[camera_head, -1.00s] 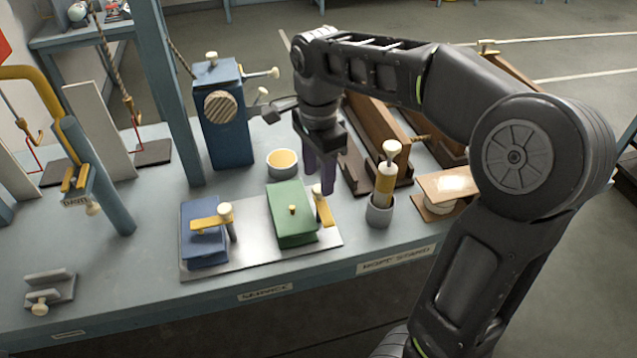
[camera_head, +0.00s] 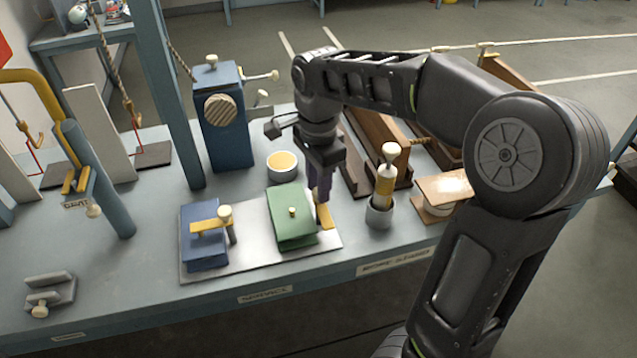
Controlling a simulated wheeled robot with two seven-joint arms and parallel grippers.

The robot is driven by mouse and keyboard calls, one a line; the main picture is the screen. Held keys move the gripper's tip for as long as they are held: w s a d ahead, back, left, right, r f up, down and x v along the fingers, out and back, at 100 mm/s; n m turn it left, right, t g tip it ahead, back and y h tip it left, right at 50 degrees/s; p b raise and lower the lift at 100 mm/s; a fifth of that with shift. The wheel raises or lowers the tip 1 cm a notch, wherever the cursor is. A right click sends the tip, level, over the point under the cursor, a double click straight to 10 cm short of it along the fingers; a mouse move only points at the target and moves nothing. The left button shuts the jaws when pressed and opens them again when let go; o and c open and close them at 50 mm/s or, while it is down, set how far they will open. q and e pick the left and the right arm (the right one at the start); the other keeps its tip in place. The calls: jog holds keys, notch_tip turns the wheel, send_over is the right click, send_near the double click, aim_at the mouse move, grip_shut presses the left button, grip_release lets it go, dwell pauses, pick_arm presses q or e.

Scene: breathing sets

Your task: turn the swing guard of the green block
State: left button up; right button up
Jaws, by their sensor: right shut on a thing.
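The green block (camera_head: 289,224) stands on the right part of a metal plate (camera_head: 262,259), with a small brass knob on its top. Its yellow swing guard (camera_head: 325,216) is at the block's right side and points toward the plate's front. My right gripper (camera_head: 319,198) comes down from above and is shut on the guard's post at the back end of the guard; the fingers hide the post and its pale knob. My left gripper is not in view.
A blue block (camera_head: 204,248) with its own yellow guard (camera_head: 210,226) is on the plate's left. A round bowl (camera_head: 283,164) is behind the green block.

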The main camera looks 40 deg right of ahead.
grip_shut()
dwell(0.7)
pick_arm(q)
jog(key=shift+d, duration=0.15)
